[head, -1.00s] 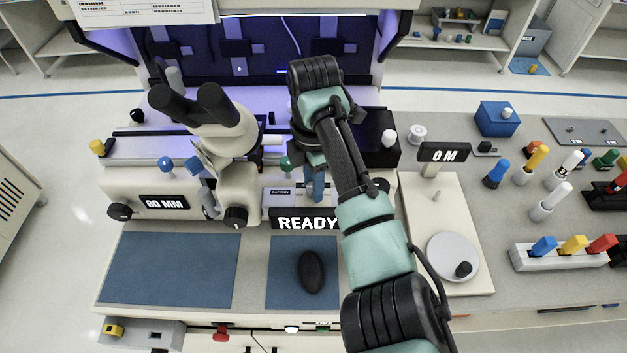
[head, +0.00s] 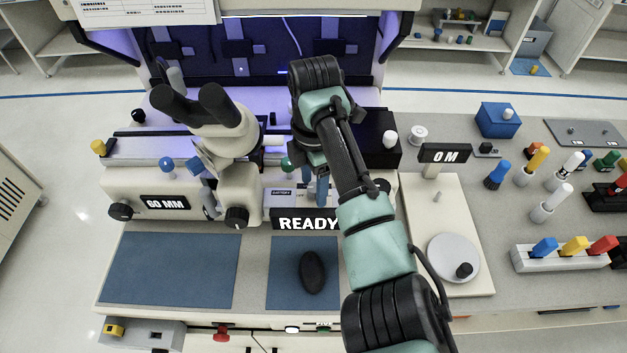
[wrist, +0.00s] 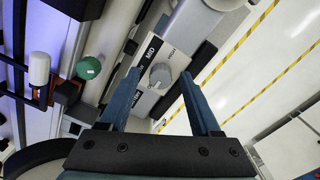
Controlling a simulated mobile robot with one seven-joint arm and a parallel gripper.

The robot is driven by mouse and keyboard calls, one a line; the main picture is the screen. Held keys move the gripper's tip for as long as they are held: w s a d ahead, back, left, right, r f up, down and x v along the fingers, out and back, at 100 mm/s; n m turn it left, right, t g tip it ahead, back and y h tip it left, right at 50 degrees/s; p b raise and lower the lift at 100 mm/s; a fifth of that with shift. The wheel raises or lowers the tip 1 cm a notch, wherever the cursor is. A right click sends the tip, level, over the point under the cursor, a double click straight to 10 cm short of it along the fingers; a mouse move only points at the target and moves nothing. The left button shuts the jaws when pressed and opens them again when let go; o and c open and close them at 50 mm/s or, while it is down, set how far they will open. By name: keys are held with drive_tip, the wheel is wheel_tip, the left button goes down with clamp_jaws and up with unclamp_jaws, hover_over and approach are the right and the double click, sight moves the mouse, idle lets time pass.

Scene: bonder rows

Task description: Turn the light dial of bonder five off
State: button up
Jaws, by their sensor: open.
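A grey round dial (wrist: 160,76) sits on a pale plate in the wrist view. The words MID and HIGH are printed beside it, and other lettering lies partly behind a finger. I cannot tell which mark the dial points to. My gripper (wrist: 160,80) is open, with one blue finger on each side of the dial in the picture; contact is not visible. In the head view my gripper (head: 321,188) points down behind the READY sign of the beige bonder (head: 150,186), and my arm hides the dial. No bonder number is readable.
A microscope (head: 218,125) stands left of my gripper, and a black box (head: 377,140) stands right of it. The READY sign (head: 305,220) is just in front. A green knob (wrist: 88,68) and a white-capped post (wrist: 39,68) are left in the wrist view.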

sight(314, 187)
wheel_tip(314, 187, up, 13)
drive_tip(key=shift+p, duration=0.45)
idle(0.4)
